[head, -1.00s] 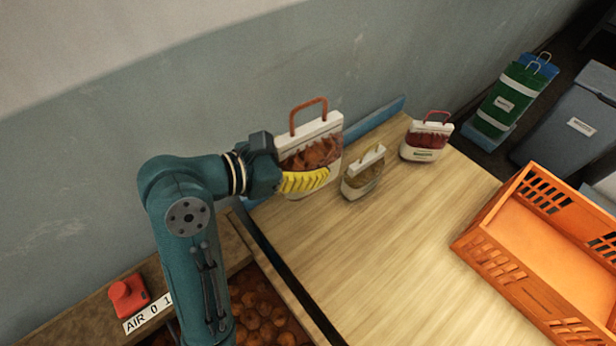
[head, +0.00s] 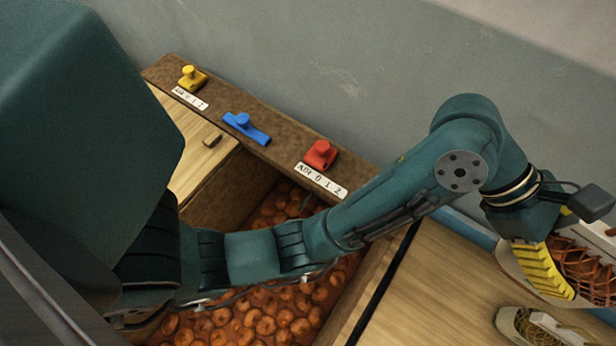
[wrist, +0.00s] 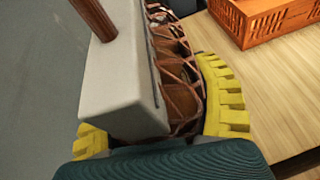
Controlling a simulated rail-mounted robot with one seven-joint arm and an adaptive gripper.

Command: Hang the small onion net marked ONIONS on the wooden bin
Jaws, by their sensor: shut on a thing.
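My gripper (head: 545,272), with yellow ribbed fingers, is shut on a net sack (head: 590,268) at the right edge of the head view. The sack has orange-brown mesh and a pale header band. In the wrist view the sack (wrist: 175,75) sits between the yellow fingers, with its brown handle (wrist: 93,15) rising at upper left. No marking on it is readable. The wooden bin (head: 228,190) full of round orange-brown onions (head: 265,315) lies below my arm in the head view, partly hidden by it.
A brown ledge (head: 222,103) behind the bin carries yellow (head: 191,78), blue (head: 246,128) and red (head: 320,154) fittings with labels. Another net (head: 535,326) lies on the wooden table (head: 430,290). An orange crate (wrist: 265,18) stands on the table. A grey wall rises behind.

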